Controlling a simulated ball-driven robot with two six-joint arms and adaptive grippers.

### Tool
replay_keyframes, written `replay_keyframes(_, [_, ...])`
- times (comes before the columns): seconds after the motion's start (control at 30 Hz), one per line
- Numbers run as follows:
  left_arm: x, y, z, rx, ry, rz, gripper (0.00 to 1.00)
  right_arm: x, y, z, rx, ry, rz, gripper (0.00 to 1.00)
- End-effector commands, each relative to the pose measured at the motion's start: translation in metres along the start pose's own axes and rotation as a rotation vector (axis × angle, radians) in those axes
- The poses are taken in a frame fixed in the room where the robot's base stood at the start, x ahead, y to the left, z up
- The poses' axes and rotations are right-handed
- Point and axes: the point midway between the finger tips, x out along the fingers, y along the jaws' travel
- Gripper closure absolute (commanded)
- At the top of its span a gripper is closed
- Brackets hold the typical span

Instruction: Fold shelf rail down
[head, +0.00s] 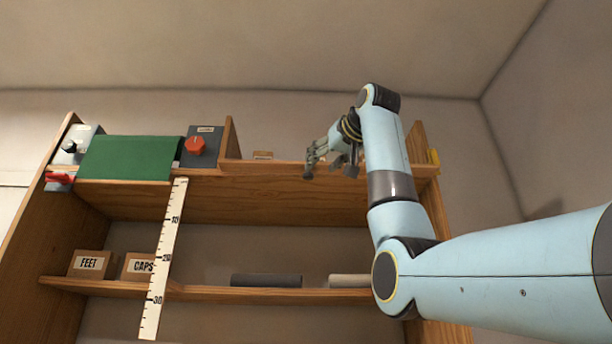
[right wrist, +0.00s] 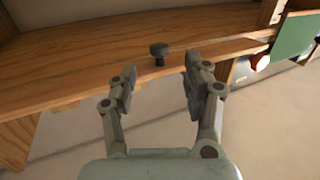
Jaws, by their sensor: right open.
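The wooden shelf rail (head: 270,169) runs along the front of the upper shelf, right of the green sheet. It also shows in the right wrist view (right wrist: 90,88), with a dark round knob (right wrist: 158,50) on it. My right gripper (head: 329,165) is at the rail's right part, in front of the shelf. In the right wrist view its two fingers (right wrist: 160,72) are spread and empty, with the knob beyond and between their tips. I see no contact with the knob. The rail's exact tilt is hard to tell. My left gripper is not in view.
A green sheet (head: 130,158), a red knob (head: 194,146) on a dark box and a hanging ruler (head: 164,258) are at the left. The lower shelf (head: 205,292) holds a FEET box (head: 89,264), a CAPS box (head: 136,267) and a dark roll (head: 266,281).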

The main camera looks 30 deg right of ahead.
Motion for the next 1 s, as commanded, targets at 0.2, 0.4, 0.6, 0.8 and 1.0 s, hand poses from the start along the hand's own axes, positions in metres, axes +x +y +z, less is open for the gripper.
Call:
replay_keyframes(0.2, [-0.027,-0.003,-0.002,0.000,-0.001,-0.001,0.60,0.043,0.000,-0.004,-0.001,-0.003,0.000,0.50])
replay_keyframes(0.4, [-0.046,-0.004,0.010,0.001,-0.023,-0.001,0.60,0.078,0.000,-0.004,-0.001,-0.002,0.000,0.50])
replay_keyframes(0.6, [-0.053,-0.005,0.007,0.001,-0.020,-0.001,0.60,0.094,0.000,-0.001,0.000,0.000,0.000,0.50])
replay_keyframes(0.8, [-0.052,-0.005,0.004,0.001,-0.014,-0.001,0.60,0.096,0.000,0.001,0.000,0.001,0.000,0.50])
replay_keyframes(1.0, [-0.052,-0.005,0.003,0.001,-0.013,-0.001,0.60,0.096,0.000,0.000,0.000,0.001,0.000,0.66])
